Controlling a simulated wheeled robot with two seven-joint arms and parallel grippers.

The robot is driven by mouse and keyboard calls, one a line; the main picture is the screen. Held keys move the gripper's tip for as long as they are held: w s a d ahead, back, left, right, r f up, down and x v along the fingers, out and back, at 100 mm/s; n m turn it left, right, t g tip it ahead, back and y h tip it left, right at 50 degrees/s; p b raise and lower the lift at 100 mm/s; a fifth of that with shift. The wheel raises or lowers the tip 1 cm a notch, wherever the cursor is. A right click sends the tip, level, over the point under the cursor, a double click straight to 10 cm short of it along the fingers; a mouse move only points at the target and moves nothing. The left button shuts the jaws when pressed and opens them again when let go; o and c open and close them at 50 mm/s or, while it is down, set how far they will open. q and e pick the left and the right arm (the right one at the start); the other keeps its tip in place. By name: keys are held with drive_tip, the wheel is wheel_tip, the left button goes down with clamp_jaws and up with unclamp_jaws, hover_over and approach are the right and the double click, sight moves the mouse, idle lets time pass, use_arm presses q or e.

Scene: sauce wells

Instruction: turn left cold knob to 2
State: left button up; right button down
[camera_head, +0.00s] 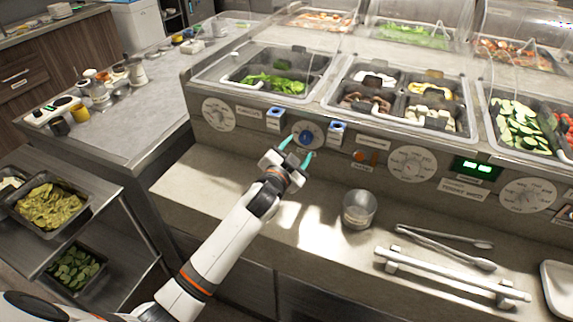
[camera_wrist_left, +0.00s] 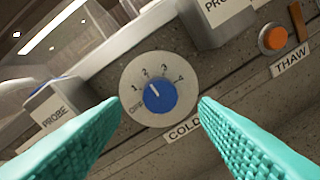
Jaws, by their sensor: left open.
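The cold knob (camera_head: 308,135) is a blue knob on a round white dial in the counter's front panel. In the left wrist view the blue knob (camera_wrist_left: 160,98) shows fully, with OFF, 1, 2, 3 and 4 around it and a COLD label below. Its white pointer line aims up and left, at about the 2. My left gripper (camera_head: 297,150) is open and empty in front of the dial. Its teal fingers spread to either side of the knob, apart from it. My right gripper is not in view.
An orange THAW button (camera_wrist_left: 274,38) and blue-fronted PROBE boxes flank the dial. More white dials (camera_head: 412,164) line the panel. A metal cup (camera_head: 359,209), tongs (camera_head: 445,247) and a rail handle (camera_head: 450,275) are on the ledge to the right. Food wells are above.

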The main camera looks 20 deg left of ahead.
use_arm(q)
drive_tip(key=s, duration=0.8)
drive_tip(key=shift+a+r, duration=0.15)
drive_tip(key=shift+a, duration=0.15)
drive_tip(key=s+f+n+g, duration=0.2)
drive_tip(key=s+f+g, duration=0.3)
drive_tip(key=s, duration=0.5)
drive_tip(key=s+f+n+g+y, duration=0.15)
drive_tip(key=s+f+g, duration=0.3)
drive_tip(key=s, duration=0.55)
drive_tip(key=s+f+n+g+h, duration=0.15)
drive_tip(key=s+f+g, duration=0.3)
drive_tip(key=s, duration=0.65)
wheel_tip(320, 180, down, 28)
drive_tip(key=s+f+g+y, duration=0.1)
drive_tip(key=s, duration=0.1)
drive_tip(key=s+a+f+g, duration=0.1)
drive_tip(key=s+a+f, duration=0.1)
drive_tip(key=s+f, duration=1.1)
drive_tip(key=s, duration=0.2)
drive_tip(key=shift+s+a+f+g, duration=0.3)
drive_tip(key=shift+a, duration=0.05)
